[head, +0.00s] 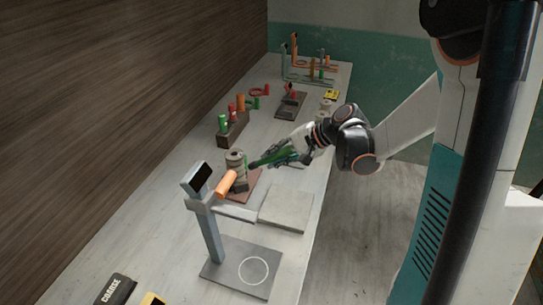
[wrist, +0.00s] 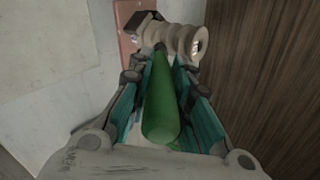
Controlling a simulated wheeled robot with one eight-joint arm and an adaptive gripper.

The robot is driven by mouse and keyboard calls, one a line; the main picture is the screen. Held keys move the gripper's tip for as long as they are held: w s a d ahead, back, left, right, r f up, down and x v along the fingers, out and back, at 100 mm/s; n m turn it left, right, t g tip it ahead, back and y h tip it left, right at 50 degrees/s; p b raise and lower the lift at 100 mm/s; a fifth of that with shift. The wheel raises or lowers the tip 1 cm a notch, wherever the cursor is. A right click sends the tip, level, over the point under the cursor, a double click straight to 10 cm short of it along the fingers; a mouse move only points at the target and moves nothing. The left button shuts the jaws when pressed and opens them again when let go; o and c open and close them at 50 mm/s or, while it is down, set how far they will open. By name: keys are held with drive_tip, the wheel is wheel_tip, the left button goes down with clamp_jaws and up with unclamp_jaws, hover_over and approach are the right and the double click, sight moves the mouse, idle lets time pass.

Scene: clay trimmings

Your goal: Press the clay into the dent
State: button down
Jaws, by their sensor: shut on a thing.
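My gripper (head: 270,158) is shut on a green-handled tool (wrist: 162,105), which lies lengthwise between its teal-lined fingers in the wrist view. The ribbed piece also shows in the wrist view (wrist: 182,41), with a dark opening at one end. The tip looks very close to its side; I cannot tell whether they touch. No separate clay bit or dent can be made out.
A pale slab (head: 287,208) lies to the right. A wooden block (head: 232,130) with coloured handles stands behind. The wooden wall (head: 120,110) bounds the left.

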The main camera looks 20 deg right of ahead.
drive_tip(key=shift+s+d+r+p, duration=0.2)
drive_tip(key=shift+s+d+r, duration=0.25)
drive_tip(key=shift+d, duration=0.2)
drive_tip(key=shift+s+d+r+p, duration=0.2)
drive_tip(key=shift+s+d+r, duration=0.1)
drive_tip(key=shift+s+d, duration=0.25)
drive_tip(key=shift+s+d+r+p, duration=0.2)
drive_tip(key=shift+s+d+r, duration=0.2)
drive_tip(key=shift+d, duration=0.3)
